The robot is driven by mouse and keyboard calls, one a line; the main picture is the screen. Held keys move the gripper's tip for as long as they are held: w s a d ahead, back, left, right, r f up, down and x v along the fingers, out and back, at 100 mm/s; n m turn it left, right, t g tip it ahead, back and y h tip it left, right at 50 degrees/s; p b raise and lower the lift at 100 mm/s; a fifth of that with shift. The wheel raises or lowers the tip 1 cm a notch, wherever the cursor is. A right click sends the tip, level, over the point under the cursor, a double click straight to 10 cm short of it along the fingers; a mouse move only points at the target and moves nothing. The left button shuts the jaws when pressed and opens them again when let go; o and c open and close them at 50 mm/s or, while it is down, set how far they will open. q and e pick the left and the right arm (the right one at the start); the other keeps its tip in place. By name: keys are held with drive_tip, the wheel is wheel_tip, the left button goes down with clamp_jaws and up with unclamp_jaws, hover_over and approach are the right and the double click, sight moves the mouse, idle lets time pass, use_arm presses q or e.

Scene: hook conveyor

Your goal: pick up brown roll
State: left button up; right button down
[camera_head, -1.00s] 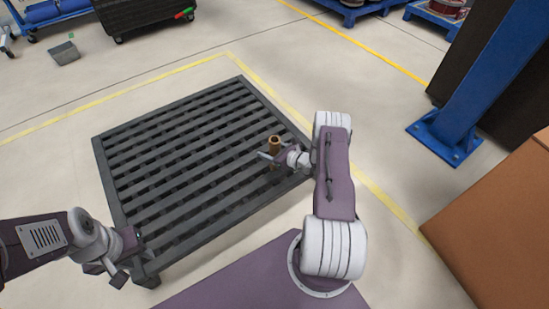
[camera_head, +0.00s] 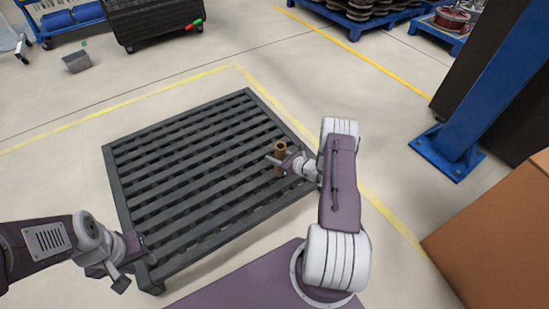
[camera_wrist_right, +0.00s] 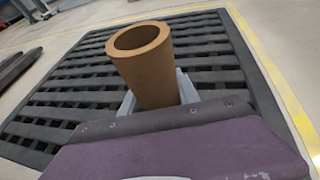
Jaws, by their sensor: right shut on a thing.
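The brown roll (camera_head: 279,158) is a hollow tube standing upright above the right part of the dark slatted platform in the head view. It also shows in the right wrist view (camera_wrist_right: 149,70), with its open end toward the camera. My right gripper (camera_head: 279,164) is shut on the roll. In the wrist view its grey fingers sit on both sides of the tube, and its lower end is hidden. I cannot tell whether the roll touches the slats. My left gripper (camera_head: 133,262) is empty near the platform's front left corner; its finger gap is not clear.
The slatted platform (camera_head: 112,160) lies on the floor inside yellow lines. A blue column (camera_head: 490,85) and a large brown box (camera_head: 500,235) stand at the right. A black bin (camera_head: 155,20) and a small grey box (camera_head: 77,63) are at the back left. The floor behind the platform is clear.

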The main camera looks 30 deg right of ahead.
drive_tip(key=s+d+r+p, duration=0.4)
drive_tip(key=d+r, duration=0.2)
drive_tip(key=d, duration=0.4)
drive_tip(key=shift+s+d+r, duration=0.2)
drive_tip(key=shift+d, duration=0.05)
